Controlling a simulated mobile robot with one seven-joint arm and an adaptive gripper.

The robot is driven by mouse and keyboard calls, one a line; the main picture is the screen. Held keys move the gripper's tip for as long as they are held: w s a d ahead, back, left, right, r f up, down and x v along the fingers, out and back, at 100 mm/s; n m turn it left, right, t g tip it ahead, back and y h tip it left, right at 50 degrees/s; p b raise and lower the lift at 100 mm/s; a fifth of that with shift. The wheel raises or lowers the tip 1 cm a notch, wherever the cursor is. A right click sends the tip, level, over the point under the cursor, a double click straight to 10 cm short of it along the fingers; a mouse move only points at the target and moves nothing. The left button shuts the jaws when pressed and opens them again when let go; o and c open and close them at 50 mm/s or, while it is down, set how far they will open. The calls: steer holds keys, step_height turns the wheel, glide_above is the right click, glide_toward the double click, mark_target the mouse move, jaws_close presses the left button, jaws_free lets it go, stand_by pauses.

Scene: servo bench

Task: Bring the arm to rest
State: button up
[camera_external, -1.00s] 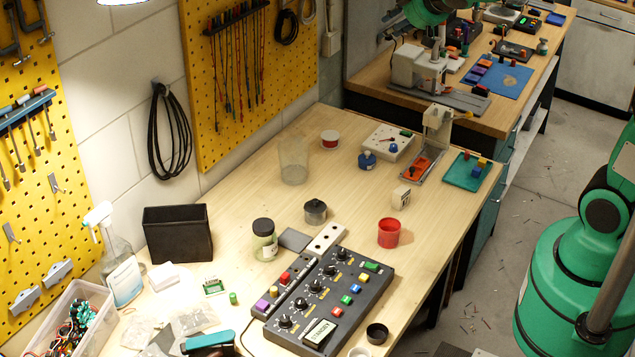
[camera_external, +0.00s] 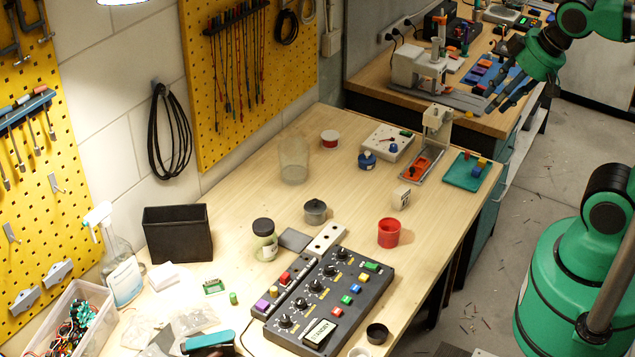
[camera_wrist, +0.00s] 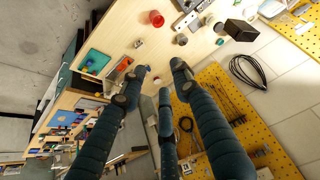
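My arm shows at the top right in the external view. My gripper (camera_external: 498,106) has dark fingers that point down and to the left, in front of the right part of the back bench. In the wrist view, my gripper (camera_wrist: 160,76) has three dark fingers spread apart with nothing between them, so it is open and empty. Whether the fingers touch anything on the back bench is not clear, but no contact shows.
The back bench (camera_external: 372,80) holds a white machine (camera_external: 408,68) and a blue mat (camera_external: 487,78). The front bench (camera_external: 350,205) carries a black control panel (camera_external: 325,300), a red cup (camera_external: 388,233) and a teal tray (camera_external: 460,175). Open floor (camera_external: 545,160) lies right of the benches.

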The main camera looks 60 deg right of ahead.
steer(key=shift+s+a+f, duration=0.25)
steer(key=shift+s+a, duration=0.25)
steer(key=shift+s, duration=0.35)
steer(key=shift+f, duration=0.1)
step_height(320, 180, down, 12)
steer(key=b, duration=1.2)
steer(key=shift+f+b, duration=0.2)
steer(key=shift+b, duration=0.15)
